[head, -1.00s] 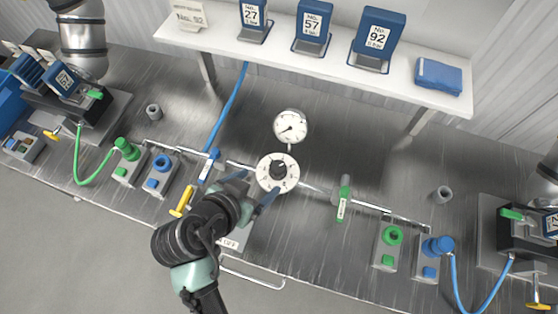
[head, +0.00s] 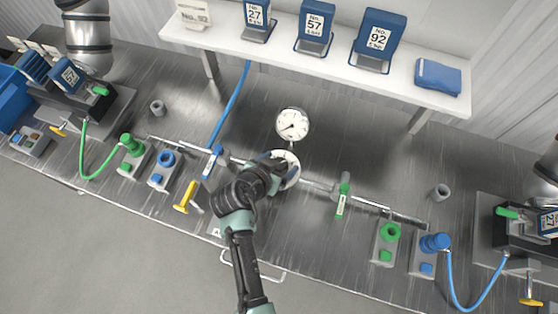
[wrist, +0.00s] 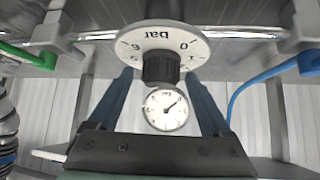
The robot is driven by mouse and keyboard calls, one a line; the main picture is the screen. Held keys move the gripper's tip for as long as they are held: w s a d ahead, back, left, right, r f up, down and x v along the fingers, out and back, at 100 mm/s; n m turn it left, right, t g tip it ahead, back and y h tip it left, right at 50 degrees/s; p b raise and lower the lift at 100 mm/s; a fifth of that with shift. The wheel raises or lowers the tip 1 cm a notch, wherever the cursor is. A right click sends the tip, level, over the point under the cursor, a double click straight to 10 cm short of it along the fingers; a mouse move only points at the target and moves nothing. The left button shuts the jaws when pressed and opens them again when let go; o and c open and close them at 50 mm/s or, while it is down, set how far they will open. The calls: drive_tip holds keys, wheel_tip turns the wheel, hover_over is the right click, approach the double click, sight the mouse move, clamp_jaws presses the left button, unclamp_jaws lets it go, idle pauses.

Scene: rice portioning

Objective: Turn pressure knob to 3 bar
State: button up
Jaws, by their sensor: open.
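The pressure knob (wrist: 161,68) is a black knob on a round white dial (wrist: 188,47) marked "bar", with figures including 0, 3 and 6. In the head view my arm covers the knob, and part of the white dial (head: 293,170) shows beside it. My gripper (wrist: 160,78) is open, its two blue fingers on either side of the knob. Whether they touch it I cannot tell. The round white pressure gauge (wrist: 166,109) is also in the head view (head: 293,124), behind the dial. Its needle reading is too small to tell.
A metal pipe (head: 315,184) runs both ways from the dial. It carries a blue-handled valve (head: 214,160) left and a green-handled valve (head: 343,194) right. A yellow handle (head: 185,197) stands left of my arm.

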clamp_jaws()
idle(0.4)
drive_tip(key=shift+r+n+t+y+p, duration=0.15)
drive_tip(key=shift+n+t+y+p, duration=0.25)
drive_tip(key=shift+n+y+p, duration=0.55)
drive_tip(key=n+y+p, duration=0.2)
drive_tip(key=n, duration=0.1)
drive_tip(key=shift+d, duration=0.1)
drive_tip(key=shift+n+y, duration=0.85)
drive_tip(key=shift+n, duration=0.3)
drive_tip(key=shift+f+n+y+b, duration=0.2)
drive_tip(key=shift+n+y+b, duration=0.25)
drive_tip(key=shift+n, duration=0.45)
